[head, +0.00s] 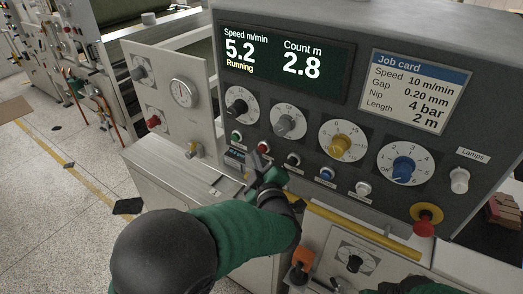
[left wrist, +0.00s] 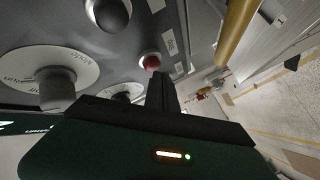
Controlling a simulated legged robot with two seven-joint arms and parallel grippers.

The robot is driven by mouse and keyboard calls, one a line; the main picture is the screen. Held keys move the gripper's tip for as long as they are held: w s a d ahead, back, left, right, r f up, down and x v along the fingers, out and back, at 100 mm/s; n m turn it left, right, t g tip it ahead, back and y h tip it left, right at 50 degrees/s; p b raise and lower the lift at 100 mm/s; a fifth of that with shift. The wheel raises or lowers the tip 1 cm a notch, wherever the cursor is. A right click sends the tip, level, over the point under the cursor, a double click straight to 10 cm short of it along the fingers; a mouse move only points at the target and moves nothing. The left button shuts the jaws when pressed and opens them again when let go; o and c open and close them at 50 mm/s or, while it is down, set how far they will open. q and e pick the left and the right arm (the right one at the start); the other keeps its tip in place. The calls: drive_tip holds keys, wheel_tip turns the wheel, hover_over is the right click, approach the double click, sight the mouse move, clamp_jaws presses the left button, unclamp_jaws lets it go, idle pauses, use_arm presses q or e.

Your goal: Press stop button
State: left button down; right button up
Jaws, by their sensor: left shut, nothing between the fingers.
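A small red button (head: 264,147) sits in the row of push buttons on the dark control panel (head: 375,118). It also shows in the left wrist view (left wrist: 152,62), just beyond my fingertips. Its label is too small to read. My left gripper (head: 262,168) is shut and empty. Its tips are just below and very close to the red button; I cannot tell whether they touch it. The display (head: 284,62) reads speed 5.2, "Running", count 2.8. Part of my right arm shows at the bottom edge; its gripper is out of view.
Green, black, blue and white buttons share the row. Several knobs sit above it. A larger red mushroom button (head: 425,222) on yellow stands at the lower right. A yellow bar (head: 350,229) runs below the panel. A job card (head: 417,91) reads length 2 m.

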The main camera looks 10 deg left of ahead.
use_arm(q)
drive_tip(key=shift+w+d, duration=0.15)
drive_tip(key=shift+w, duration=0.3)
idle(0.6)
drive_tip(key=shift+s, duration=0.1)
drive_tip(key=shift+s+a+b, duration=0.3)
drive_tip(key=shift+s+b, duration=0.05)
drive_tip(key=shift+s, duration=0.4)
drive_tip(key=s, duration=0.1)
drive_tip(key=s+a, duration=0.1)
drive_tip(key=s, duration=0.1)
drive_tip(key=s+b, duration=0.1)
drive_tip(key=shift+s+a, duration=0.4)
drive_tip(key=shift+w, duration=0.15)
idle(0.3)
